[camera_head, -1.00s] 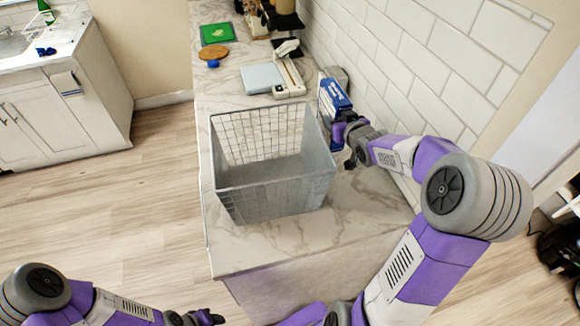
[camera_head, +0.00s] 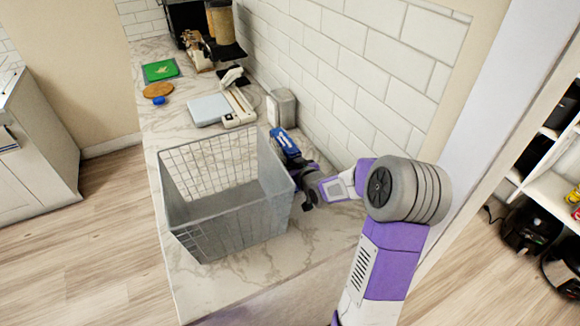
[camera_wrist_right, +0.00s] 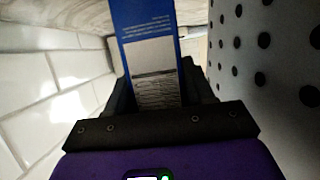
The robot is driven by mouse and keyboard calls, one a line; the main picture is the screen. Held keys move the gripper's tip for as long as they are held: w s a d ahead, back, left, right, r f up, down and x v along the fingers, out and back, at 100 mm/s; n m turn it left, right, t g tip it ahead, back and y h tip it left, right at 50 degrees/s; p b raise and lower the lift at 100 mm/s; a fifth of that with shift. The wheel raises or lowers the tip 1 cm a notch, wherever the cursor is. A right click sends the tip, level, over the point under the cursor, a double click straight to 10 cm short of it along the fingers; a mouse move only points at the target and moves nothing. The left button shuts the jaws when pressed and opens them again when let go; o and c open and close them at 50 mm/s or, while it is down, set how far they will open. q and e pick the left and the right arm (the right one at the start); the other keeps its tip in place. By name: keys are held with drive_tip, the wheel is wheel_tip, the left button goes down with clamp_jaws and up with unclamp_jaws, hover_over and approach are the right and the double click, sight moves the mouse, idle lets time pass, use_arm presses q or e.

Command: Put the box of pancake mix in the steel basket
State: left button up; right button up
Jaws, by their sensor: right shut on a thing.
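The steel basket (camera_head: 238,236), a grey open-topped wire basket, stands upright on the marble counter. Its inside looks empty. The box of pancake mix (camera_head: 285,143) is blue and white and is partly hidden behind the basket's right side. My right gripper (camera_head: 301,172) is shut on it, between the basket and the tiled wall. In the right wrist view the box (camera_wrist_right: 150,65) stands between my fingers, its printed side facing the camera. A grey wall with dark holes, apparently the basket's side (camera_wrist_right: 255,55), is close on the right there. My left gripper is out of view.
Behind the basket are a white scale-like device (camera_head: 222,107), a grey canister (camera_head: 281,107), a round wooden board (camera_head: 158,90) and a green board (camera_head: 161,70). The tiled wall (camera_head: 350,60) runs close along the right. Counter in front of the basket is bare.

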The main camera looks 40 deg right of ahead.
drive_tip(key=shift+f, duration=0.1)
drive_tip(key=o, duration=1)
